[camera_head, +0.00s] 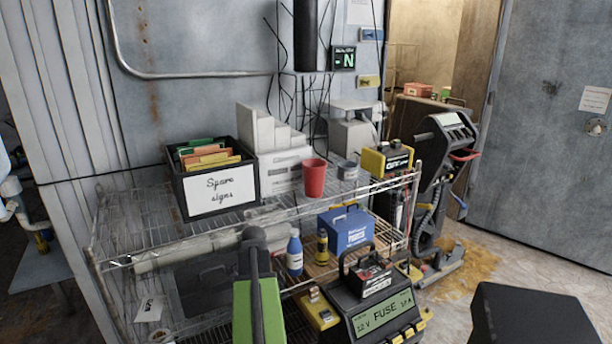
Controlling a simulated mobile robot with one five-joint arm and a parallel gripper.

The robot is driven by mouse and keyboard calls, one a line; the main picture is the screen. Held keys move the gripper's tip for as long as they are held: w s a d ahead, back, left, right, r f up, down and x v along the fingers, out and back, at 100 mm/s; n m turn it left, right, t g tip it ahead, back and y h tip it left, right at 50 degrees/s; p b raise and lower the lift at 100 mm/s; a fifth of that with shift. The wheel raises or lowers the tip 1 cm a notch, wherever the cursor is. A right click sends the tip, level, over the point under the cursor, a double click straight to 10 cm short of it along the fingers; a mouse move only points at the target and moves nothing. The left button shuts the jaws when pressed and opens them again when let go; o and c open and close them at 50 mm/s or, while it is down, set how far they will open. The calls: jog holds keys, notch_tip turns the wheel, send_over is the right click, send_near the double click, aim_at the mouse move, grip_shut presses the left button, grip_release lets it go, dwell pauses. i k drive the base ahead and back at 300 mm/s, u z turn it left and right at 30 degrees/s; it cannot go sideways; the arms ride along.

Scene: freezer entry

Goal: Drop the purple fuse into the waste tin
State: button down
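I see no purple fuse in this view. A small grey tin (347,170) stands upright on the top wire shelf, just right of a red cup (314,179). It may be the waste tin, but its marking is too small to read. A green and dark grey piece, which looks like my arm, rises at the bottom centre in front of the shelf. No gripper fingers can be made out. The inside of the tin cannot be seen.
The wire shelf (285,217) also holds a sign box (217,187), a blue box (345,231) and a blue bottle (294,255). Open floor (545,255) with a brown stain lies right.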

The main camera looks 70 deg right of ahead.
aim_at(347, 178)
jog(key=u, duration=0.05)
jog(key=k, duration=1.45)
jog(key=z, duration=0.9)
jog(key=i, duration=1.05)
jog(key=u, duration=0.1)
